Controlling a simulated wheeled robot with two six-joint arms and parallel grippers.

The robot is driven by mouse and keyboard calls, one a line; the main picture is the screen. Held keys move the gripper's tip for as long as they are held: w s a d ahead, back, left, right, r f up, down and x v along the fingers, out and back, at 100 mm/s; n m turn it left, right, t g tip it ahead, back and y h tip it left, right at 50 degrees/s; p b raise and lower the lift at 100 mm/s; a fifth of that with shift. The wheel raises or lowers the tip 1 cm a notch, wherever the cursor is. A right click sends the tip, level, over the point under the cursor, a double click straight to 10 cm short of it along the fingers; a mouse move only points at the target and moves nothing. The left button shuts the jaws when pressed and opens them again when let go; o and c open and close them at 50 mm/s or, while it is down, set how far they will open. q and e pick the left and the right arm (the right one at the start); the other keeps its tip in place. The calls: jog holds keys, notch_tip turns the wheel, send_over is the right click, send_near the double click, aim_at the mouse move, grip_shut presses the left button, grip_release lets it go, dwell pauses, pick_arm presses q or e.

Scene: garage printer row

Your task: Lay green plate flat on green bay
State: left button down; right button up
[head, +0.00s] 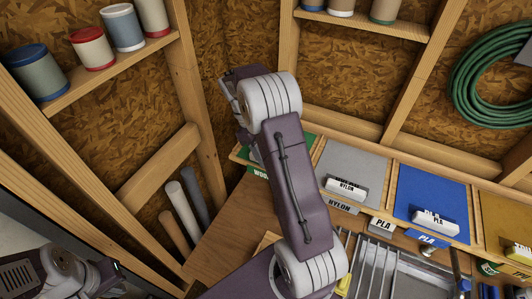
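A green bay (307,142) lies at the left end of the printer row, with a green label reading WOOD at its front edge. My arm covers most of it. A green plate cannot be told apart from the green surface there.
A grey NYLON bay (352,160) and a blue PLA bay (420,193) run to the right, then a yellow bay (508,222). A metal rack (385,268) stands in front. Spools sit on shelves above; tubes (184,212) lean at the left. Wood-coloured surface (225,240) is bare left of my arm.

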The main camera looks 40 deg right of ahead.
jog(key=shift+w+r, duration=0.1)
jog(key=b+v, duration=0.2)
jog(key=v, duration=0.5)
jog(key=shift+w+a+r, duration=0.1)
jog(key=shift+w+r, duration=0.05)
jog(key=shift+r, duration=0.15)
jog(key=shift+w+a+r, duration=0.1)
jog(key=shift+w+r, duration=0.05)
jog(key=shift+r, duration=0.4)
